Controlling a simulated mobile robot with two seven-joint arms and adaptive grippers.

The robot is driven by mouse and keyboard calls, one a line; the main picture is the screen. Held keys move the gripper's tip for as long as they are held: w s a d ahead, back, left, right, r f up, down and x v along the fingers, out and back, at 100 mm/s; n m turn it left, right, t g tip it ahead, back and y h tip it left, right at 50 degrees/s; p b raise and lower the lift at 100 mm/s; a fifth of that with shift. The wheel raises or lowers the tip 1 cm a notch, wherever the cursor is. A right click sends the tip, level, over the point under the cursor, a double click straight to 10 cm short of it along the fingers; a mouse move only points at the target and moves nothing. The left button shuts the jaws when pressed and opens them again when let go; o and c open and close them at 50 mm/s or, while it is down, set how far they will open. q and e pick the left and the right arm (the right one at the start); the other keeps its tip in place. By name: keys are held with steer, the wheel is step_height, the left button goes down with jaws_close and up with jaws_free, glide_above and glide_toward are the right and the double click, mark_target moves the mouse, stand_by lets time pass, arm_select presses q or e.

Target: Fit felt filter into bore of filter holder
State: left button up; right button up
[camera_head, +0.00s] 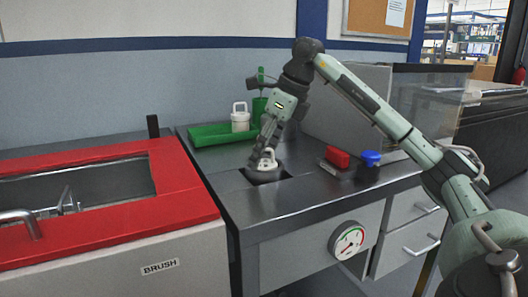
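My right gripper (262,153) points down at a small white part (268,162) that sits at a dark square recess (258,176) in the grey counter. The fingertips overlap the top of this part, and I cannot tell whether they are closed on it. A white canister with a loop handle (240,121) stands upright on the green tray (208,134) behind. I cannot tell which white piece is the felt filter or the filter holder, and the bore is hidden. My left gripper is not in view.
A red block (337,158) and a blue-topped item (370,158) lie right of the recess. A green upright container (259,108) stands behind the gripper. A red-rimmed sink (184,187) labelled BRUSH is at left. The counter front (285,210) is clear.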

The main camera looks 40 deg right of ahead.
steer(key=shift+r+p, duration=0.35)
steer(key=shift+r, duration=0.15)
steer(key=p+v, duration=0.1)
steer(key=v, duration=0.6)
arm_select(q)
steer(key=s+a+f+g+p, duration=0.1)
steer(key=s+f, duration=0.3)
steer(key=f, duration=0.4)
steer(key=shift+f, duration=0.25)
arm_select(e)
step_height(320, 180, up, 5)
glide_above(275, 165)
steer(key=s, duration=0.2)
steer(key=shift+w+d+f, duration=0.1)
steer(key=shift+w+d, duration=0.1)
steer(key=shift+d, duration=0.25)
steer(key=shift+f, duration=0.1)
